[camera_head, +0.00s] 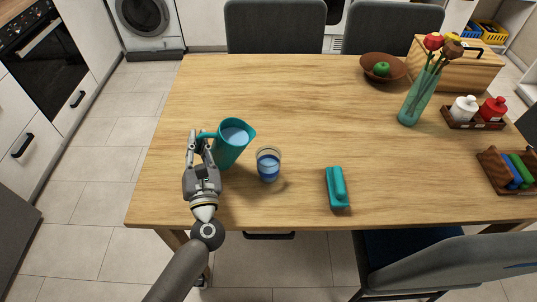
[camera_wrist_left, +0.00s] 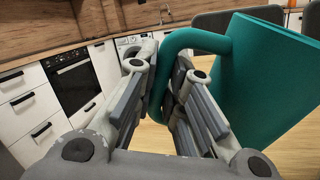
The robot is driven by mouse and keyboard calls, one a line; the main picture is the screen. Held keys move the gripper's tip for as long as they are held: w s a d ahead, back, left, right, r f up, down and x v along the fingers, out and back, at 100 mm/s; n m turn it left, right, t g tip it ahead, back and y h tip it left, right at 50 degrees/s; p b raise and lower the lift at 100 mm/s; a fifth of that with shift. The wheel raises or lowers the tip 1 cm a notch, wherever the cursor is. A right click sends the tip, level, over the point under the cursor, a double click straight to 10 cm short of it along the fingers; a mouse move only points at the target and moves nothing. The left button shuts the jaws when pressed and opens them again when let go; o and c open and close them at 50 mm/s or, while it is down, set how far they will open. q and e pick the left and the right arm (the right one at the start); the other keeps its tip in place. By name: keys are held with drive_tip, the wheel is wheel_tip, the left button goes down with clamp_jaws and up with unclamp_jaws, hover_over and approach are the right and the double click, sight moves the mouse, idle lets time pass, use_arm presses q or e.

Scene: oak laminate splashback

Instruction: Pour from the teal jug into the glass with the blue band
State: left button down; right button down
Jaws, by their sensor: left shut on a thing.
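The teal jug (camera_head: 229,152) stands near the left of the wooden table, with pale blue liquid (camera_head: 235,136) visible in its mouth. It looks upright or nearly so; I cannot tell whether its base touches the table. My left gripper (camera_head: 201,143) is shut on the jug's handle, on the jug's left side. In the left wrist view the gripper's fingers (camera_wrist_left: 160,85) close around the teal handle (camera_wrist_left: 203,41), beside the jug body (camera_wrist_left: 265,75). The glass with the blue band (camera_head: 268,166) stands upright just right of the jug, apart from it. My right gripper is not in view.
Farther right are a vase with flowers (camera_head: 413,105), a brown bowl (camera_head: 371,73), a condiment tray (camera_head: 458,124) and a wooden holder (camera_head: 491,172).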

sight(203, 137)
use_arm(q)
drive_tip(key=shift+d+r+m+t, duration=0.3)
drive_tip(key=shift+m, duration=0.1)
idle(0.7)
drive_tip(key=shift+s+d+r+m+t+p, duration=0.15)
drive_tip(key=shift+d+r+m+t+p, duration=0.05)
drive_tip(key=shift+d+r+m, duration=0.3)
drive_tip(key=shift+s+d+r+m+t+p, duration=0.15)
drive_tip(key=shift+d+r+m+t+p, duration=0.1)
drive_tip(key=shift+r+m, duration=0.25)
idle(1.3)
drive_tip(key=shift+s+d+r+m+t+h+p, duration=0.1)
drive_tip(key=shift+d+r+m+t+h+p, duration=0.2)
drive_tip(key=shift+r+m, duration=0.2)
drive_tip(key=shift+d+r+m+t+h+p, duration=0.15)
drive_tip(key=shift+r+m+t+h, duration=0.1)
drive_tip(key=shift+r+m, duration=0.25)
idle(1.0)
drive_tip(key=shift+d+r+m+h, duration=0.1)
drive_tip(key=shift+d+m+h, duration=0.2)
drive_tip(key=shift+m, duration=0.3)
idle(1.1)
